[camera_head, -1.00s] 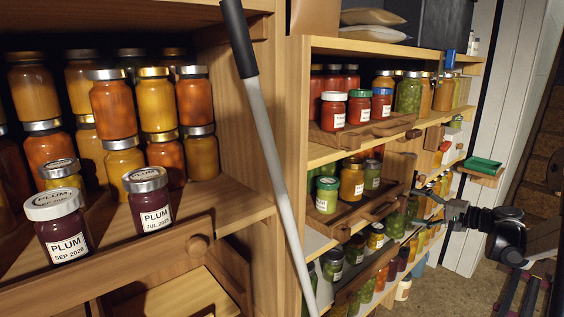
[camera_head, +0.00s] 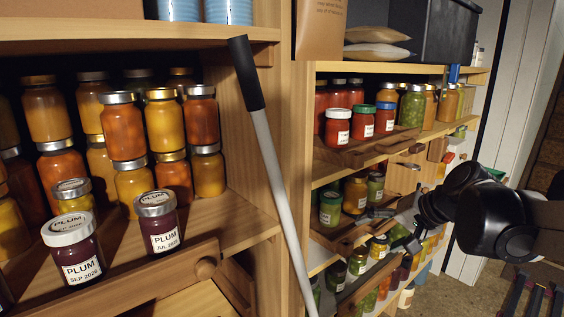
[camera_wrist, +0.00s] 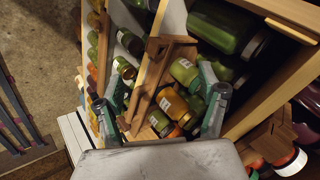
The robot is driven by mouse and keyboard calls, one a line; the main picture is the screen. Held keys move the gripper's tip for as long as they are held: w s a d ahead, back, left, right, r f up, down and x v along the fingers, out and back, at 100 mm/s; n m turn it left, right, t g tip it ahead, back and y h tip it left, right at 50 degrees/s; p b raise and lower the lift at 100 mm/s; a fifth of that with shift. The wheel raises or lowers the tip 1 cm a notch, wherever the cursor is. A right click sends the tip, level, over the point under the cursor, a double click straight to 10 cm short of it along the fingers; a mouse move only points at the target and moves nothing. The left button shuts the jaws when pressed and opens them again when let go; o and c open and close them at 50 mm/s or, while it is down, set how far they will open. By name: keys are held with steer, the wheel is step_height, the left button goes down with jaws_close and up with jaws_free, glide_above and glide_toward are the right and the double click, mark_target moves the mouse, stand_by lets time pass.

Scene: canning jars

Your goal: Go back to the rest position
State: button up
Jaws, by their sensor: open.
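My gripper (camera_head: 390,222) is open in the head view, in front of the right shelf unit at the height of its middle shelf. No jar shows gripped in it. In the wrist view my gripper (camera_wrist: 163,92) has its two green-grey fingers spread apart. Between and beyond them are small labelled jars, among them an orange jar (camera_wrist: 172,103) and a green jar (camera_wrist: 184,71) in a wooden drawer. Whether the fingertips touch the drawer or the jars cannot be told.
Two plum jars (camera_head: 74,248) (camera_head: 158,221) stand at the front of the left shelf. A grey pole (camera_head: 268,160) leans between the shelf units. Red-filled jars (camera_head: 338,127) stand on the upper right shelf. Bare floor (camera_head: 451,290) shows at lower right. My arm partly hides a green tray (camera_head: 495,173).

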steer(key=s+a+n+h+p, duration=0.1)
steer(key=s+n+h, duration=0.1)
steer(key=s, duration=0.8)
steer(key=s+a+f+n+h+p, duration=0.1)
steer(key=s+n+h+p, duration=0.1)
steer(key=s, duration=0.8)
steer(key=shift+s+a+n+h, duration=0.25)
steer(key=shift+s+n+h, duration=0.15)
steer(key=shift+h, duration=0.1)
steer(key=shift+f, duration=0.1)
